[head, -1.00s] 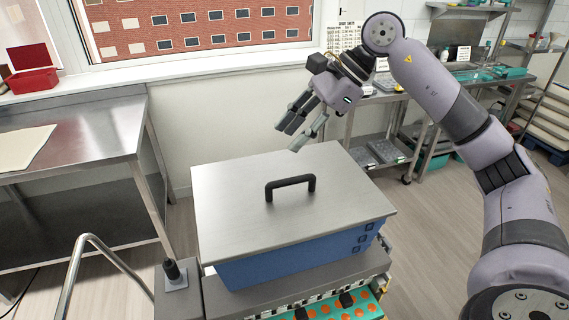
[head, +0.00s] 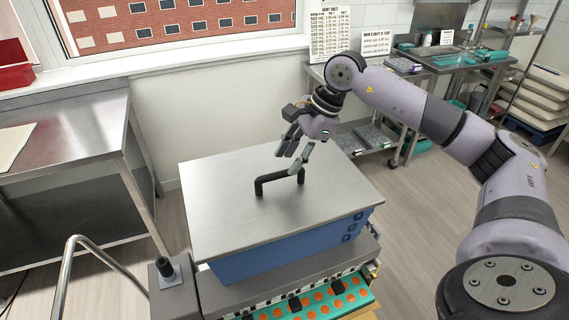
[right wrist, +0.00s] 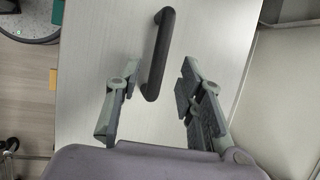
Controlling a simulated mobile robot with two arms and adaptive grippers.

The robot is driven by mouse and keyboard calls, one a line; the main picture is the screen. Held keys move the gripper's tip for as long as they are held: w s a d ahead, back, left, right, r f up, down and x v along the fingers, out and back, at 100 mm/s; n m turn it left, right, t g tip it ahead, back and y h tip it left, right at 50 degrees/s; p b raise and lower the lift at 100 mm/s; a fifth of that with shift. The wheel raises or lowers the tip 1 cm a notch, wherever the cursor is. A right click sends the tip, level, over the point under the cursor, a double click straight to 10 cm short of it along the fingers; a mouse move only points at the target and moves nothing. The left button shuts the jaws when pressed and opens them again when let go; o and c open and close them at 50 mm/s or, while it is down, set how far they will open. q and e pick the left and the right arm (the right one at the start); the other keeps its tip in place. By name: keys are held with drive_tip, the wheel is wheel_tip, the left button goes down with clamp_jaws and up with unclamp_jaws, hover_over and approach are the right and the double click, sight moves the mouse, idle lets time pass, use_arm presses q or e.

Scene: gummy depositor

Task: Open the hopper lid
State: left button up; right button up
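The hopper lid (head: 225,215) is a flat steel plate lying closed on the blue hopper (head: 290,248). A black bar handle (head: 275,180) stands upright on the lid; it also shows in the right wrist view (right wrist: 157,55). My right gripper (head: 289,162) is just above and behind the handle's right end. In the right wrist view the gripper (right wrist: 155,92) is open, with the handle's near end between its two fingers and closer to the left one. I see no contact. My left gripper is not in view.
A steel table (head: 70,130) stands at the left. A bent metal rail (head: 75,250) and a black knob (head: 167,268) are at the front left. A teal tray with orange spots (head: 335,298) sits below the hopper. A steel bench (head: 345,140) stands behind.

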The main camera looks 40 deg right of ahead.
sight(282, 172)
drive_tip(key=shift+p+x, duration=0.3)
drive_tip(key=shift+x, duration=1.75)
drive_tip(key=shift+c, duration=0.3)
clamp_jaws()
drive_tip(key=shift+r, duration=0.1)
